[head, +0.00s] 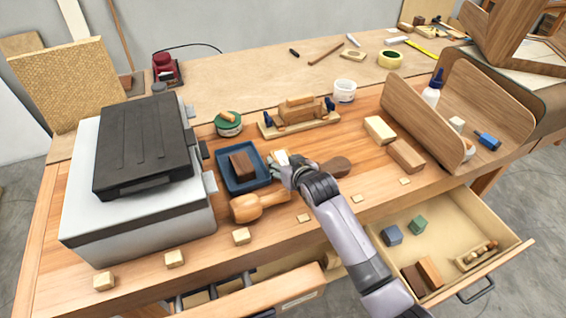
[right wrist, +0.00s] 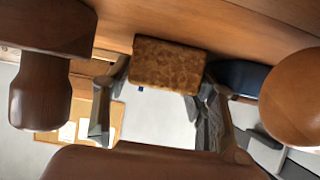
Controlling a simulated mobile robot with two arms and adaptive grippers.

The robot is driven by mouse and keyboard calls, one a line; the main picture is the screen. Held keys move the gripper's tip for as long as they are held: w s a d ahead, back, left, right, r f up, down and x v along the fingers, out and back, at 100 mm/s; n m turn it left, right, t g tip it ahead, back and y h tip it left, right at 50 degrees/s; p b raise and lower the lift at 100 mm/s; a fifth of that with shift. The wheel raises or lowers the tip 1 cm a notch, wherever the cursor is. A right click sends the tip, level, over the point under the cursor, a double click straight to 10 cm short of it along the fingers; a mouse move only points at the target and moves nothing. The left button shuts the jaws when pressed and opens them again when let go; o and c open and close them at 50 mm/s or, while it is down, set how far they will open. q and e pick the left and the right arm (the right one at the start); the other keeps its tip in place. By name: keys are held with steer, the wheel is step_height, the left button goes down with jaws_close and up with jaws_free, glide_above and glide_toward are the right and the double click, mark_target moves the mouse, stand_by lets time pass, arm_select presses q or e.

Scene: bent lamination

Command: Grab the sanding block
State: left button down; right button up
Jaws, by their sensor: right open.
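A tan, cork-textured block (right wrist: 166,64), which looks like the sanding block, sits on the bench. In the right wrist view it lies between the fingertips of my right gripper (right wrist: 163,84), one finger on each side. The jaws are open, and I cannot tell whether either finger touches it. In the head view my right gripper (head: 284,167) is low over the bench, just right of the blue tray (head: 223,181), and mostly hides the block. My left gripper is not in view.
A brown block (head: 242,166) lies in the blue tray. A wooden mallet (head: 250,206) is in front of the gripper, and a dark wooden tool (head: 336,167) is to its right. A clamped wooden piece (head: 298,110) stands behind. An open drawer (head: 438,212) juts out at front right.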

steer(key=shift+c, duration=0.2)
steer(key=c, duration=0.8)
steer(key=shift+o, duration=0.2)
steer(key=shift+r, duration=0.1)
